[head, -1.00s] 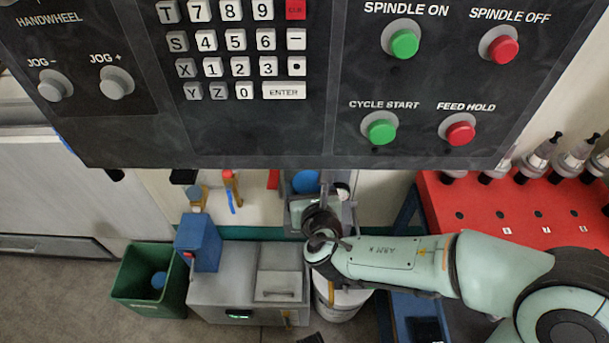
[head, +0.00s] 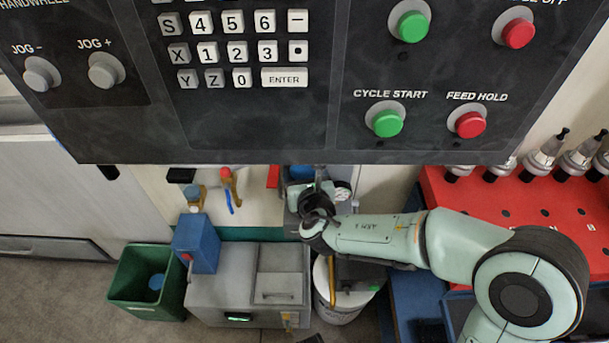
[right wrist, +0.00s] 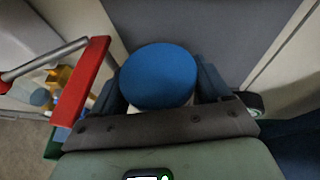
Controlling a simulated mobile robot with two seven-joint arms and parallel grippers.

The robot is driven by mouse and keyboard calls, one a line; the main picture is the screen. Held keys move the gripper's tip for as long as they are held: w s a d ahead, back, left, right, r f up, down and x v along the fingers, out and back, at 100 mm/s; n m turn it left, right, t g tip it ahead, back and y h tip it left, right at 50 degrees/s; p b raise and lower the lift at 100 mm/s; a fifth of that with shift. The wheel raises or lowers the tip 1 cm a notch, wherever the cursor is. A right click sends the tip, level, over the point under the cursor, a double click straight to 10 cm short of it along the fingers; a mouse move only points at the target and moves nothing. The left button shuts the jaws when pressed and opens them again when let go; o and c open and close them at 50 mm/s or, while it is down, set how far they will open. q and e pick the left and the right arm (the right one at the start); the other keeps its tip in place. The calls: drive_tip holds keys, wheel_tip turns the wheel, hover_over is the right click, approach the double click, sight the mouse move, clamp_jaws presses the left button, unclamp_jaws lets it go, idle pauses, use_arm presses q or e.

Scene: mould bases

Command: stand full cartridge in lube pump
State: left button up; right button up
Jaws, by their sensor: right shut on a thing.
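My right gripper (head: 309,187) is at the back wall below the control panel, with its hand hiding much of what is behind it. It is shut on a cartridge with a round blue top (right wrist: 158,76), which fills the middle of the right wrist view between the two fingers. In the head view a bit of the blue top (head: 302,172) shows just under the panel edge. The lube pump (head: 293,197) seems to be the grey unit behind the hand, mostly hidden. I cannot tell whether the cartridge touches it. My left gripper is not in view.
The control panel (head: 250,120) covers the upper head view. A green bin (head: 128,291) holding something blue stands on the floor beside a grey tank (head: 222,295). A white bucket (head: 340,305) stands below my arm. A red rack (head: 480,205) is at right.

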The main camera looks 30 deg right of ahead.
drive_tip(key=o, duration=1.3)
drive_tip(key=shift+f, duration=0.15)
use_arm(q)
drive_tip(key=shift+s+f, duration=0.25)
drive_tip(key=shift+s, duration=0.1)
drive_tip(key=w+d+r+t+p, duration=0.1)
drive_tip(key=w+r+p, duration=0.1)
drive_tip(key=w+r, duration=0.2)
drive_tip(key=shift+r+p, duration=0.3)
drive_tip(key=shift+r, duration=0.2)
use_arm(e)
drive_tip(key=v, duration=1.2)
